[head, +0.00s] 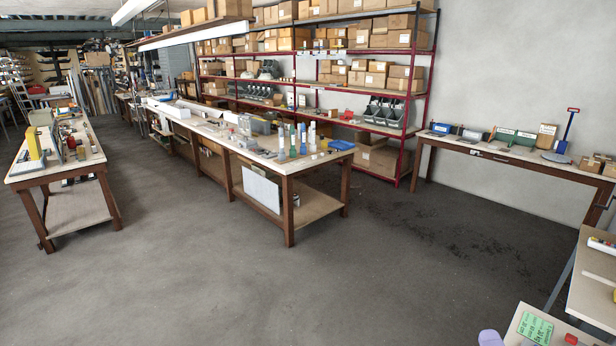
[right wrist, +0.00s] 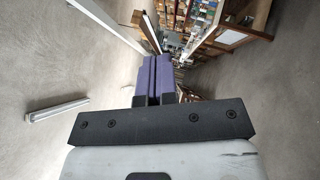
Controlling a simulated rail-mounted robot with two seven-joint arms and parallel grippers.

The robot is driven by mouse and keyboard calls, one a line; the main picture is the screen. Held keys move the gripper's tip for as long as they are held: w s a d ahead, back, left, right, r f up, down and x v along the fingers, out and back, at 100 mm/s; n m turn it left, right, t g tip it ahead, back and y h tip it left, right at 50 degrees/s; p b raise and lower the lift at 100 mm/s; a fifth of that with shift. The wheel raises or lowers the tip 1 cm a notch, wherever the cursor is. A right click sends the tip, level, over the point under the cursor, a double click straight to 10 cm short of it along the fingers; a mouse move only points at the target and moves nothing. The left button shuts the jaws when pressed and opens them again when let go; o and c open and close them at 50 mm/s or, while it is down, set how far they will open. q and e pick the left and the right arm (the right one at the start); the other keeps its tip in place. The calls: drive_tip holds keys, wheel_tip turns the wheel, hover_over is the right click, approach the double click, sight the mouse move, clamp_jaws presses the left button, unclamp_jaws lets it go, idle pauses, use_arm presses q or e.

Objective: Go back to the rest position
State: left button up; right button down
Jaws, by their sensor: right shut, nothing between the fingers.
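My right gripper (right wrist: 154,76) shows in the right wrist view with its two purple fingers shut together and nothing between them. It points out over bare floor, with shelving and benches far off and tilted in that view. In the head view, a purple tip of the right gripper (head: 490,338) shows at the bottom edge, just left of a table corner with a green label. The rest of the right arm is out of the frame there. My left gripper is in neither view.
A long workbench (head: 318,157) with bottles and boxes stands mid-room. A smaller bench (head: 85,168) is at left, and a wall bench (head: 480,150) at right. Red-framed shelves (head: 428,85) hold cartons. A table corner (head: 520,318) is close at lower right. The grey floor between is clear.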

drive_tip(key=s+a+f+m+g+y, duration=0.1)
drive_tip(key=s+a+f+m+g, duration=0.5)
drive_tip(key=s+f, duration=0.3)
drive_tip(key=s+a+f+m+g+y, duration=0.1)
drive_tip(key=s+a+f+m+g, duration=0.6)
drive_tip(key=s, duration=0.5)
drive_tip(key=s+a+f+m+g+y, duration=0.1)
drive_tip(key=s+a+f+m+g, duration=0.35)
drive_tip(key=s+f, duration=0.5)
wheel_tip(320, 180, up, 18)
drive_tip(key=p, duration=1.6)
drive_tip(key=shift+s+d+f+p, duration=0.2)
drive_tip(key=shift+d+f+p, duration=0.05)
drive_tip(key=shift+p, duration=0.15)
drive_tip(key=shift+t, duration=0.25)
